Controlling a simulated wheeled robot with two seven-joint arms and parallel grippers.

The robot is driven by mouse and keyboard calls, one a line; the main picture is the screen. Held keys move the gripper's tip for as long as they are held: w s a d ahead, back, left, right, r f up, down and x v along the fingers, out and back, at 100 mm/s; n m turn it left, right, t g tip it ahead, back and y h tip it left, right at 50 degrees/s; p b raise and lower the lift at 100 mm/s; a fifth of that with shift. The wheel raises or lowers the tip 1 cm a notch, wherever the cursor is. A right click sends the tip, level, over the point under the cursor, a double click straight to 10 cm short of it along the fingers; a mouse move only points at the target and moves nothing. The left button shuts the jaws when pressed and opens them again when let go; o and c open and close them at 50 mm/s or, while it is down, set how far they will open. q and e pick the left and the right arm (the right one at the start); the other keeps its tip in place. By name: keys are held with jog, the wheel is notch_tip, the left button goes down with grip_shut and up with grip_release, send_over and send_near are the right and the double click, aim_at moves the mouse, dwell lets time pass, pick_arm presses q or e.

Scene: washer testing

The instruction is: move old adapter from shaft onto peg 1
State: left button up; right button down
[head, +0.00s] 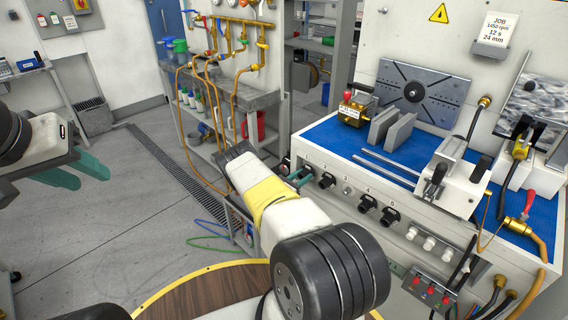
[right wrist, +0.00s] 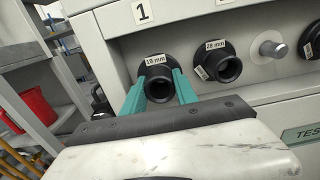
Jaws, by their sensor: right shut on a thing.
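My right gripper (right wrist: 157,88) has its teal fingers on both sides of a black ring-shaped adapter (right wrist: 158,91) on the panel front, under the label 1. The adapter sits at or on peg 1; the peg itself is hidden. In the head view the right gripper (head: 298,179) reaches the left end of the panel's peg row. My left gripper (head: 80,172) is open and empty, far left over the floor.
A black adapter tagged 28 mm (right wrist: 218,63) sits right of the gripped one. A bare peg (right wrist: 270,48) follows. More black adapters (head: 390,217) hang further right. The blue bench top (head: 345,140) holds grey blocks and rods. A shelf rack (head: 220,110) stands to the left.

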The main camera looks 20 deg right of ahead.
jog(key=shift+x, duration=0.95)
dwell(1.1)
jog(key=c, duration=0.9)
grip_release()
jog(key=shift+a, duration=0.1)
jog(key=shift+v, duration=3.9)
